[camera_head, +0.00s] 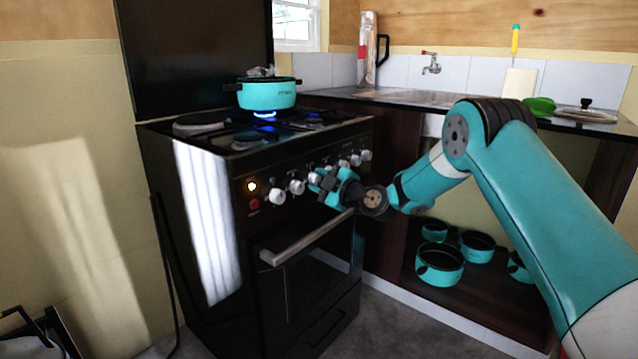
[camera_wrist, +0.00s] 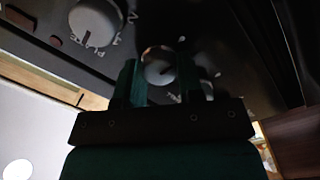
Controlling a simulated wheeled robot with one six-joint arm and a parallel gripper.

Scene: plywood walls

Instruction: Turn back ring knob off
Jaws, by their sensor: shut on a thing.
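The black stove (camera_head: 290,190) has a row of white knobs along its front panel. My gripper (camera_head: 318,181) is at the panel, among the middle knobs. In the wrist view, the two teal fingers of my gripper (camera_wrist: 158,72) are on either side of a round knob (camera_wrist: 157,66), shut on it. Which burner this knob belongs to cannot be read. A teal pot (camera_head: 267,94) stands on a back burner, and a blue flame (camera_head: 265,115) burns under it. Another blue glow shows at a burner nearer the right.
More white knobs (camera_head: 277,196) flank my gripper closely. The oven handle (camera_head: 306,238) juts out below. A counter (camera_head: 420,98) with a sink tap (camera_head: 431,63) is at the right, and several teal pots (camera_head: 440,265) stand on the shelf under it.

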